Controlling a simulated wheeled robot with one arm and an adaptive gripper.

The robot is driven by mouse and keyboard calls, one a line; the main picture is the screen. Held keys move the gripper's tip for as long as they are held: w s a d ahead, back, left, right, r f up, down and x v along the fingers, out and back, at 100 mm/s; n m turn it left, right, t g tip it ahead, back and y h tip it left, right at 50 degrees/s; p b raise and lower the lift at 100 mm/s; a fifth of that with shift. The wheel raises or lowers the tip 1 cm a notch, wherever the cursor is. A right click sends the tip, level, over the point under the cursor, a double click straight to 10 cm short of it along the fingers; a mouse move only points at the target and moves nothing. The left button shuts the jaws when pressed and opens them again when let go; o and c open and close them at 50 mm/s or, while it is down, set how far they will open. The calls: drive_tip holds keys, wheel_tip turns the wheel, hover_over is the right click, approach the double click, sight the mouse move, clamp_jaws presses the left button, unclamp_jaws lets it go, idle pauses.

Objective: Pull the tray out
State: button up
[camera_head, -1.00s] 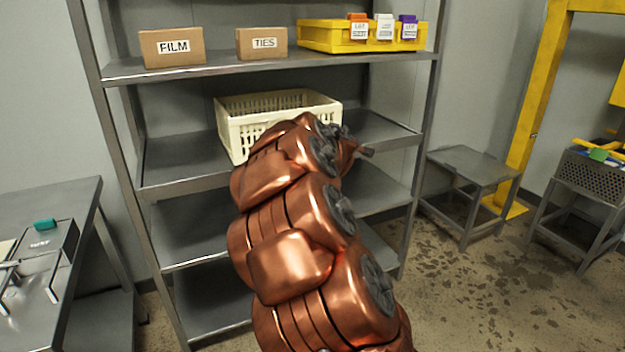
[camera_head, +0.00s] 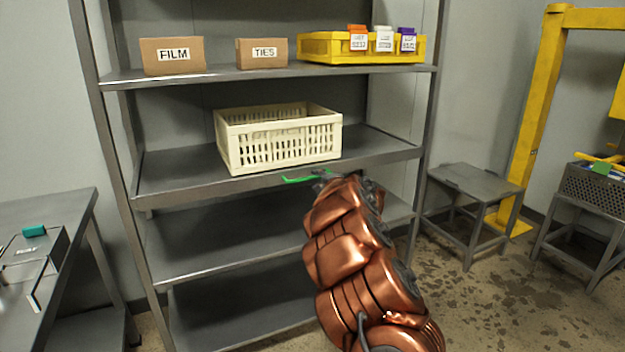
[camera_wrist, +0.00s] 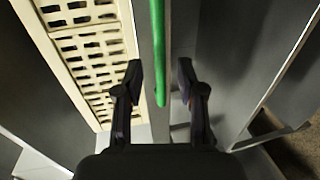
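A cream slatted crate (camera_head: 285,148) sits on the middle shelf (camera_head: 185,185) of a grey rack; it also shows at the left of the wrist view (camera_wrist: 100,60). A thin green bar (camera_head: 298,180), like a handle, lies along that shelf's front edge, below the crate; what it is fixed to is unclear. My gripper (camera_head: 322,179) is at the bar's right end. In the wrist view, my gripper (camera_wrist: 160,85) is open, with the green bar (camera_wrist: 157,40) between its fingers and gaps on both sides. No part is clearly named as the tray.
Above are a FILM box (camera_head: 173,56), a TIES box (camera_head: 262,53) and a yellow bin (camera_head: 325,48) with colored cards. A metal table (camera_head: 70,215) stands left. A low stand (camera_head: 475,185) and yellow frame (camera_head: 525,130) stand right. The lower shelves are bare where visible.

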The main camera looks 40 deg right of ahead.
sight(313, 178)
drive_tip(key=shift+x, duration=2.3)
drive_tip(key=shift+c, duration=0.2)
clamp_jaws()
